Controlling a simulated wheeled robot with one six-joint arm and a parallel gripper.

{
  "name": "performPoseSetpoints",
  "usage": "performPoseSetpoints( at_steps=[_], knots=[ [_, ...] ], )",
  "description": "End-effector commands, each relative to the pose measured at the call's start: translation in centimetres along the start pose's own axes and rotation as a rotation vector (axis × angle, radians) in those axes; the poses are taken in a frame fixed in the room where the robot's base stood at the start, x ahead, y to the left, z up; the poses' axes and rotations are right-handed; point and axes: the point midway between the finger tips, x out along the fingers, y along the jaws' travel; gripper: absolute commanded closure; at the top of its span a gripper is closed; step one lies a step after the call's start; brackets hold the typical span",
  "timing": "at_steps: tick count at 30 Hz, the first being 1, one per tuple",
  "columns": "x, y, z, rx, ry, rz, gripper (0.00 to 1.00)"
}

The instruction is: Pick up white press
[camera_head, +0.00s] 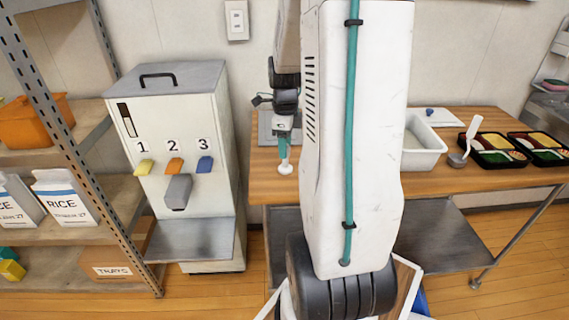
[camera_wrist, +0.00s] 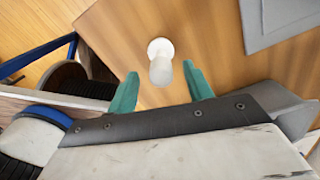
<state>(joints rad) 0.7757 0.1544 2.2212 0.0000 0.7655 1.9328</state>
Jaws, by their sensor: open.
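In the head view the white press (camera_head: 285,168) is a small white shape near the table's left end. My gripper (camera_wrist: 160,72) has two teal fingers, spread apart, one on each side of the press in the wrist view. A gap shows between each finger and the press. In the head view my gripper (camera_head: 283,153) hangs just above the press, and I cannot tell the exact height gap.
A grey flat plate (camera_wrist: 285,15) lies on the table near the press. A white bin (camera_head: 425,145), a ladle (camera_head: 468,140) and black bento trays (camera_head: 497,150) stand to the right. A numbered dispenser (camera_head: 175,110) stands left of the table (camera_head: 263,185). My arm hides the table's middle.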

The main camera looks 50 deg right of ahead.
Motion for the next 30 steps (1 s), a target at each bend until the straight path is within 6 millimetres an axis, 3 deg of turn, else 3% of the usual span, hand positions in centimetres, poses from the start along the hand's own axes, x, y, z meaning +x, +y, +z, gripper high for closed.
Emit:
performPoseSetpoints(
  at_steps=[6, 15, 21, 30],
  knots=[
    [3.1, -0.1, -0.1, -0.001, 0.001, 0.002, 0.49],
    [3.5, -0.1, -0.1, -0.002, 0.000, 0.000, 0.49],
    [3.5, -0.1, -0.1, -0.002, 0.000, 0.000, 1.00],
    [3.4, -0.2, -0.1, -0.001, 0.000, -0.001, 1.00]
  ],
)
